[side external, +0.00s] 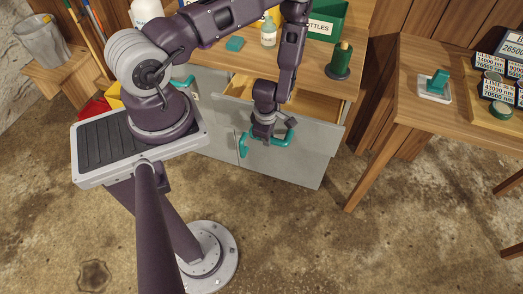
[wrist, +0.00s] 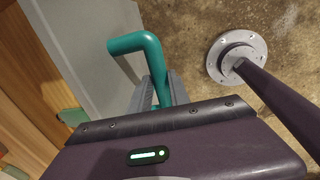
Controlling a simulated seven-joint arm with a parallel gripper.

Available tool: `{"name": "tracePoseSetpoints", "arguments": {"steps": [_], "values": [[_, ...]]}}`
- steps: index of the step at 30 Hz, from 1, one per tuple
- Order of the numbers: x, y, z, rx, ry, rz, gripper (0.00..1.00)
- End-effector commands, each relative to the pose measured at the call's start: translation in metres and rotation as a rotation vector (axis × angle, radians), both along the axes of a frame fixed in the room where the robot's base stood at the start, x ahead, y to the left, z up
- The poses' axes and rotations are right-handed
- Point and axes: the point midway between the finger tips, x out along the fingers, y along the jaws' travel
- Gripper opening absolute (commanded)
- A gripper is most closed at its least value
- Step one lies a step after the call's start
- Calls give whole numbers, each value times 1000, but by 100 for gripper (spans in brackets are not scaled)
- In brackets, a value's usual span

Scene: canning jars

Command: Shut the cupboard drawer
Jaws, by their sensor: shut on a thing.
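The cupboard drawer is pulled out, with its grey front (side external: 308,160) facing the open floor and its wooden inside (side external: 312,106) showing behind it. A teal bar handle (side external: 284,139) is fixed to the drawer front. My gripper (side external: 263,136) points down at the handle and is shut on it. In the wrist view the teal handle (wrist: 137,43) runs between my gripper's fingers (wrist: 160,92), with its bent end sticking out. The grey drawer front (wrist: 85,35) lies to the left of it. My fingers hide part of the handle.
The cupboard's worktop carries a green bottles crate (side external: 328,22), a dark green bottle (side external: 340,61) and a small pale bottle (side external: 268,33). A wooden table (side external: 400,112) with boxes stands to the right. The concrete floor (side external: 320,240) in front is clear.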

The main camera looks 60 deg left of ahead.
Motion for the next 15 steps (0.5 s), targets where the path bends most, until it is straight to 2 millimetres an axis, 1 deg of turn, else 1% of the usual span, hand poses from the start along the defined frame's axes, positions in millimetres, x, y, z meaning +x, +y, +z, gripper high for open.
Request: {"name": "tracePoseSetpoints", "arguments": {"steps": [1, 6, 9, 15], "values": [[11, 9, 1, 5, -8, 2, 0], [35, 34, 1, 3, -7, 1, 0], [46, 45, 1, 3, -5, 0, 0], [60, 59, 0, 1, -3, 0, 0]]}}
